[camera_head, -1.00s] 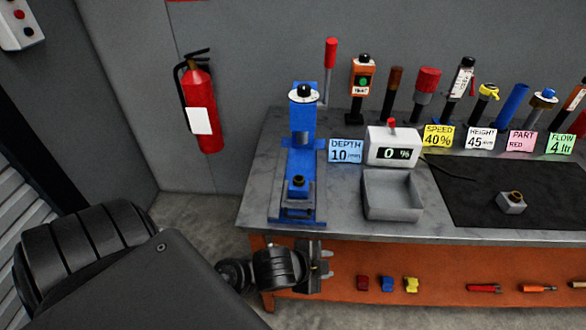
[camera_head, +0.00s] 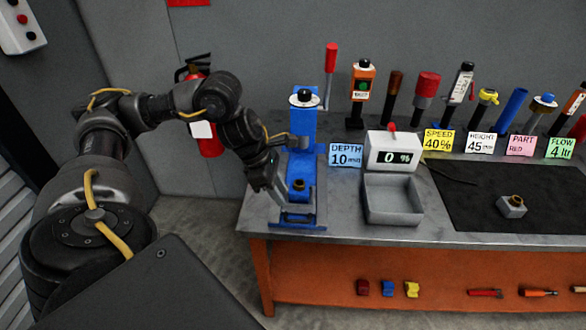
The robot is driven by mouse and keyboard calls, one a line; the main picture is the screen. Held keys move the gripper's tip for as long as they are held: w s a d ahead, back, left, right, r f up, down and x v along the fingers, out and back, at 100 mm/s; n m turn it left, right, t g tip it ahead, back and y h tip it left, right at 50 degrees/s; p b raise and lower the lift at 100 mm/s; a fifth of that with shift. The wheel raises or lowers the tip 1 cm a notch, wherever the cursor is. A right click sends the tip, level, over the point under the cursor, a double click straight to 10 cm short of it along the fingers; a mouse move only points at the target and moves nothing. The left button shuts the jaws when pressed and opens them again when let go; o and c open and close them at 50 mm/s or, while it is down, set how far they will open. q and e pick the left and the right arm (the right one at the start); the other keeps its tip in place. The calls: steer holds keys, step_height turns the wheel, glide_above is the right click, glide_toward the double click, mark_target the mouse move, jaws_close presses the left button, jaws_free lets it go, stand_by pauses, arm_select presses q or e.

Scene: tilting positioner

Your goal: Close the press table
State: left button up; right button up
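The blue press (camera_head: 303,125) stands at the left end of the workbench, with a black knob and white dial on top and a red-gripped lever (camera_head: 331,58) beside it. Its low blue table (camera_head: 303,203) reaches toward the bench's front edge and carries a small part with a brass top (camera_head: 298,185). My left arm comes in from the left. My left gripper (camera_head: 280,204) points down at the left side of the press table, near its front end. I cannot tell whether it touches the table, or how far its fingers are apart. My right gripper is out of view.
A grey bin (camera_head: 392,212) with a 0 % display (camera_head: 391,153) stands right of the press. A black mat (camera_head: 470,195) holds a small metal part (camera_head: 512,206). Several tools and cards line the back. A fire extinguisher (camera_head: 212,140) hangs behind my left arm.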

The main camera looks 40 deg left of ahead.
mark_target(296, 220)
arm_select(q)
steer(key=p+x, duration=0.1)
steer(key=x, duration=0.9)
steer(key=shift+a+f+p, duration=0.15)
steer(key=shift+f+p, duration=0.15)
steer(key=shift+p, duration=0.1)
jaws_close()
